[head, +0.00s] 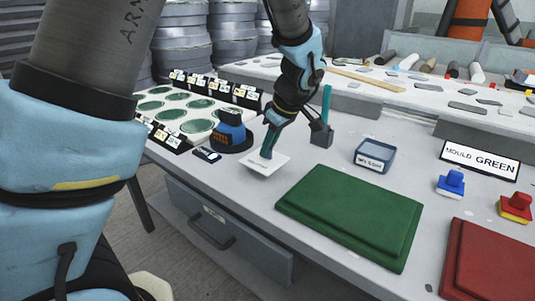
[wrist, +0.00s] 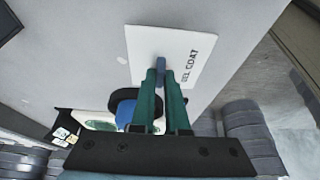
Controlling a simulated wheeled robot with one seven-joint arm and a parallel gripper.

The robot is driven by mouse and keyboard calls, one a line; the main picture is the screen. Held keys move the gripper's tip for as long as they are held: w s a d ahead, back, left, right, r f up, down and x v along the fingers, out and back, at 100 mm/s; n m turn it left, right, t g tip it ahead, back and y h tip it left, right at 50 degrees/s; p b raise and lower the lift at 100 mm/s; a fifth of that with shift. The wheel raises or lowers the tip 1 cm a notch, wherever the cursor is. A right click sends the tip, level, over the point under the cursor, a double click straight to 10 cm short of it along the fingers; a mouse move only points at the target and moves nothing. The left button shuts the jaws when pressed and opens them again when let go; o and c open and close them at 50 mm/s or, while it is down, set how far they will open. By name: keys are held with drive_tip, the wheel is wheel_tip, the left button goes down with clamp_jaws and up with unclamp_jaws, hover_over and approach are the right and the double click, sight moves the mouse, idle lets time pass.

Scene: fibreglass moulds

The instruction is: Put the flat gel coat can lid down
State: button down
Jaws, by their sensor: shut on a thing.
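The flat gel coat can lid (head: 258,166) is a white square plate with a small blue knob. In the wrist view the lid (wrist: 190,45) shows its "GEL COAT" lettering, and the knob (wrist: 160,66) sits between my fingertips. My gripper (head: 269,148) has green fingers and is shut on the knob. The lid is over the table near its front edge, left of the green mould. I cannot tell whether it touches the table. A small blue-grey open container with a white label (head: 375,156) stands to the right, apart from the lid.
The green mould (head: 350,215) and red mould (head: 490,265) lie on the table (head: 325,160). A blue-topped round thing (head: 230,130) and a tray of green discs (head: 180,113) are left of the lid. Two stamp-like blocks (head: 450,184) (head: 516,206) and a "MOULD GREEN" sign (head: 480,160) are right.

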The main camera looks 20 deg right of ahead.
drive_tip(key=shift+f, duration=1.25)
drive_tip(key=shift+f, duration=0.15)
drive_tip(key=c, duration=0.9)
unclamp_jaws()
drive_tip(key=shift+r, duration=0.3)
drive_tip(key=v, duration=1.2)
drive_tip(key=shift+s+f+b, duration=0.1)
drive_tip(key=shift+b, duration=0.3)
